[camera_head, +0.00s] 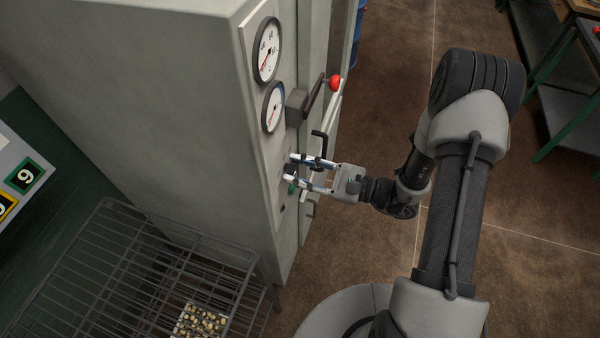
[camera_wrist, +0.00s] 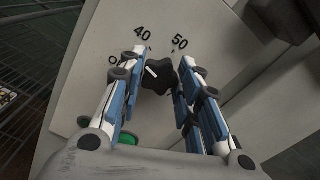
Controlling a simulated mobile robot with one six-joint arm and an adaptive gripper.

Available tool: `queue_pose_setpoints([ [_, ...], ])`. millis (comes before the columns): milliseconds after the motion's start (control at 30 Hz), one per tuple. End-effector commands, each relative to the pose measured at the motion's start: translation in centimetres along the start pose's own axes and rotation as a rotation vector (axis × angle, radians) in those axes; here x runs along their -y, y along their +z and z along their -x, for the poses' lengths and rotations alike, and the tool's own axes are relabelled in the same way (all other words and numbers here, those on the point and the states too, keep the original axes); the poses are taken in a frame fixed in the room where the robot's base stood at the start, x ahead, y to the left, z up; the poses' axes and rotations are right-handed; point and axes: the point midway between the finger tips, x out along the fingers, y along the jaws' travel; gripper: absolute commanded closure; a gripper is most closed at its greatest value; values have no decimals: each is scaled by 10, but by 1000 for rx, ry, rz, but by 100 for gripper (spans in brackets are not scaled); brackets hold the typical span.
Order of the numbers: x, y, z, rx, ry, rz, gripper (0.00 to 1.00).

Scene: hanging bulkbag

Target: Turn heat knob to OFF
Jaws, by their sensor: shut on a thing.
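The heat knob (camera_wrist: 161,78) is a black lobed knob on the cabinet's pale front panel. Its white pointer mark slants up and left, between a partly covered label starting with "O" and the "40"; a "50" stands at upper right. My gripper (camera_wrist: 168,72) has one blue-and-white finger on each side of the knob and is shut on it. In the head view my gripper (camera_head: 290,168) reaches the cabinet front from the right, and the knob is hidden between its fingers.
A green button (camera_wrist: 127,138) sits below the knob. Above are two round gauges (camera_head: 267,50) and a lever with a red ball (camera_head: 335,83). A black handle (camera_head: 319,139) is close to my gripper. A wire rack (camera_head: 130,270) stands at lower left.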

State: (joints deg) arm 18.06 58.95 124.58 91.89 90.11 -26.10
Motion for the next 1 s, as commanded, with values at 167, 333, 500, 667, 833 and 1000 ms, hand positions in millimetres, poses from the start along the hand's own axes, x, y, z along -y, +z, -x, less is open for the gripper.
queue_pose_setpoints([
  [167, -1, -3, 0, 0, 0, 169, 92],
  [333, -2, -3, 0, 0, 0, 331, 92],
  [500, -2, -3, 0, 0, 0, 479, 92],
  [667, -2, -3, 0, 0, 0, 595, 92],
  [833, -2, -2, 0, 0, 0, 686, 92],
  [1000, -2, -2, 0, -1, 1, 742, 93],
])
